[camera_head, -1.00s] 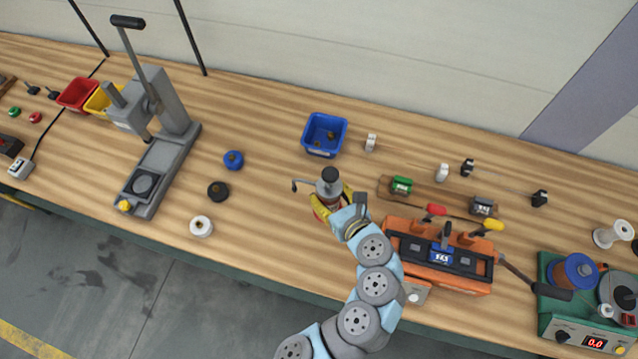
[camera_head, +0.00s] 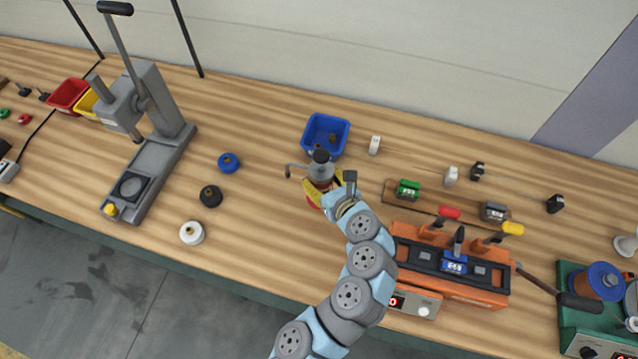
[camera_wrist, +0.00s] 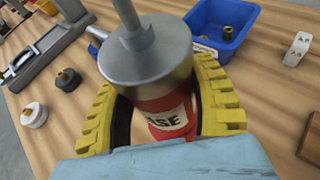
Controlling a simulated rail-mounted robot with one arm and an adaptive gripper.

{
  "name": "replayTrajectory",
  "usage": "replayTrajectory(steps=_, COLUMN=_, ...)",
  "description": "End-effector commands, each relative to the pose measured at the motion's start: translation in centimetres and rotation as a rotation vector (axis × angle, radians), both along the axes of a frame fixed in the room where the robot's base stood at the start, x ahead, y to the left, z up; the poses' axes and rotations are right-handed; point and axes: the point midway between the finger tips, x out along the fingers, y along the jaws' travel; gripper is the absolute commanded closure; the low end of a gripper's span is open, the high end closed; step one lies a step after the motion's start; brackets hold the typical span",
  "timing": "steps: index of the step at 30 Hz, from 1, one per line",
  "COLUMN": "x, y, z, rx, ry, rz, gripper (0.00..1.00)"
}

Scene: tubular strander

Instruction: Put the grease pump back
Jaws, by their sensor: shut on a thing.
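The grease pump (camera_head: 322,171) has a red body with a white label, a grey metal cap and a dark top knob, with a thin spout pointing left. It stands about upright in my gripper (camera_head: 322,190), in front of the blue bin. In the wrist view the grease pump (camera_wrist: 146,50) fills the middle, and the yellow fingers of my gripper (camera_wrist: 160,112) close around its red body from both sides. Its base is hidden, so I cannot tell whether it touches the table.
The blue bin (camera_head: 309,137) is just behind the pump. A white block (camera_head: 374,145) stands right of it. The orange fixture (camera_head: 450,284) is at the right, the grey press (camera_head: 160,165) at the left. Blue, black and white round pieces (camera_head: 229,163) lie between press and pump.

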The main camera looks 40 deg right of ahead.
Motion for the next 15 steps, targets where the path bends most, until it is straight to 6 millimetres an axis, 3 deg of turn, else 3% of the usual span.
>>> replayTrajectory(steps=6, x=1.2, y=-0.8, z=-1.5, rx=-0.002, ry=-0.003, rz=-0.001, gripper=0.82)
replayTrajectory(steps=15, x=1.7, y=-1.2, z=-2.1, rx=-0.003, ry=-0.003, rz=-0.001, gripper=0.82)
